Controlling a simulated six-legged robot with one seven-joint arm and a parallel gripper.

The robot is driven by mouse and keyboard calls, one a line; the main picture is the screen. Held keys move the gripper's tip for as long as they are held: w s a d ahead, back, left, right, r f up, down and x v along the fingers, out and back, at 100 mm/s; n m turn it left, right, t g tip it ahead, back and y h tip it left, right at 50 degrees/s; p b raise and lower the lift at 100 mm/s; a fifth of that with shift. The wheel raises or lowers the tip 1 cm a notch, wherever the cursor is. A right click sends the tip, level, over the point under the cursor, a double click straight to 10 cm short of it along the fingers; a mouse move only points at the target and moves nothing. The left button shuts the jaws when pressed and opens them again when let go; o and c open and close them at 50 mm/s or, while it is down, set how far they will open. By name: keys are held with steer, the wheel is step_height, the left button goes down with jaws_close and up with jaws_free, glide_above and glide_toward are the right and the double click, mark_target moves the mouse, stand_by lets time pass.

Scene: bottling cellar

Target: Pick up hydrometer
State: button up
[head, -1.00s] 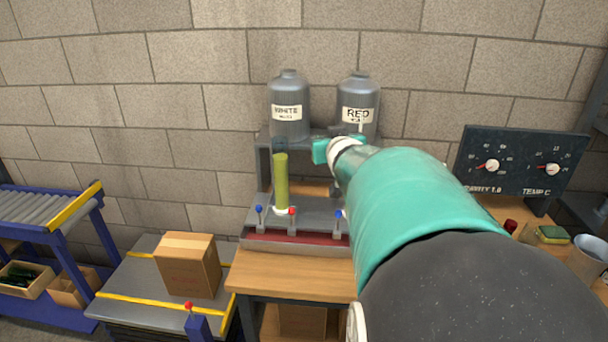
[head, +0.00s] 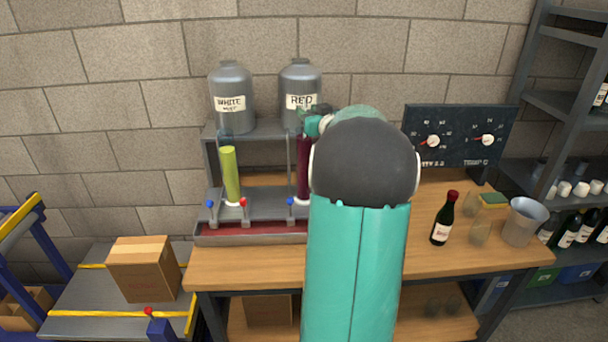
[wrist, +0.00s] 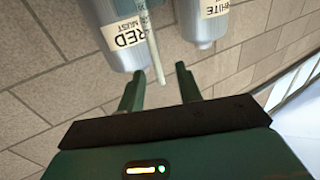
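In the wrist view, a thin pale rod (wrist: 154,48) that looks like the hydrometer's stem runs in front of the red tank, its end near the gap between my fingers. My gripper (wrist: 160,84) is open, with clear space on both sides of the rod. In the head view, a tall cylinder of dark red liquid (head: 304,165) stands on the rack below the red tank, partly hidden by my arm. My gripper is mostly hidden there, above that cylinder. Any hydrometer body inside the red liquid cannot be made out.
A cylinder of yellow-green liquid (head: 231,174) stands left on the rack. The white tank (head: 231,98) and red tank (head: 300,84) are close behind. A dial panel (head: 460,135), wine bottle (head: 443,218) and bucket (head: 524,222) are to the right. The front of the bench is mostly clear.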

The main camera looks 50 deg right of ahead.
mark_target(305, 109)
steer(key=shift+x, duration=2.75)
steer(key=shift+s+d+f, duration=0.1)
jaws_close()
